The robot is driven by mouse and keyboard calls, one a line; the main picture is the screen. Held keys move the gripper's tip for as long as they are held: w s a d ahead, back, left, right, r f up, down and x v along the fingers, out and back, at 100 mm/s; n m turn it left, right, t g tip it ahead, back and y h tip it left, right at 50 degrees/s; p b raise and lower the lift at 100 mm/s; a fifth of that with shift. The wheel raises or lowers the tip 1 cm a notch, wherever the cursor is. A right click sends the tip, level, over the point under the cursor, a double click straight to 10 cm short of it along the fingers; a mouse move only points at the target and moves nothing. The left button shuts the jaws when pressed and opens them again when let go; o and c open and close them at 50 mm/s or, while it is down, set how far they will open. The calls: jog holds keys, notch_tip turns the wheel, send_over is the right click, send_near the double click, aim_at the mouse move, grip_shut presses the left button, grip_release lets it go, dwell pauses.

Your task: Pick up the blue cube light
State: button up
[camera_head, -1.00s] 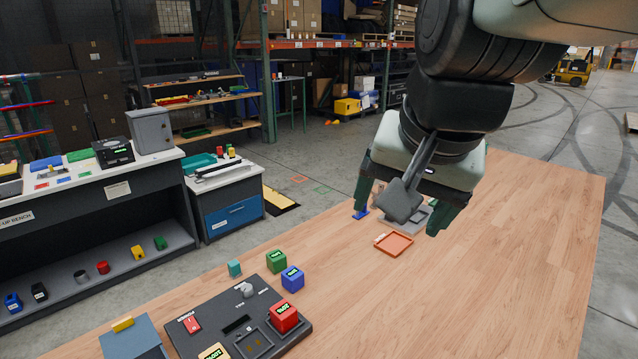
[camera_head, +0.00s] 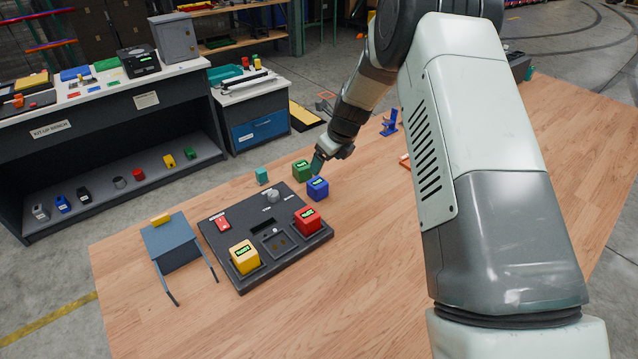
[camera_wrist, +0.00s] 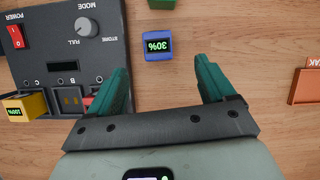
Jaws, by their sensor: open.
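The blue cube light (camera_head: 317,188) stands on the wooden table just right of the dark control panel. In the wrist view the blue cube (camera_wrist: 158,46) shows a green "30%" display and lies ahead of the fingertips, roughly midway between them. My gripper (camera_wrist: 162,72) is open, with its two green fingers apart and nothing between them. In the head view my gripper (camera_head: 320,160) is beside the green and blue cubes, partly hidden by its own wrist. I cannot tell its exact height above the blue cube.
A green cube (camera_head: 302,170) stands close behind the blue one. The control panel (camera_head: 225,255) holds a red cube (camera_head: 307,220) and a yellow cube (camera_head: 244,257). A small teal block (camera_head: 262,176) is near the panel's back edge. An orange tray (camera_wrist: 305,85) is off to the right in the wrist view.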

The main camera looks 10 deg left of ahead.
aim_at(317, 182)
jog(key=shift+m, duration=0.6)
jog(key=x, duration=0.7)
jog(key=shift+s+f, duration=0.15)
jog(key=shift+f, duration=0.35)
jog(key=shift+x, duration=2.75)
jog(key=shift+s, duration=0.1)
jog(key=shift+c, duration=0.2)
jog(key=c, duration=1.2)
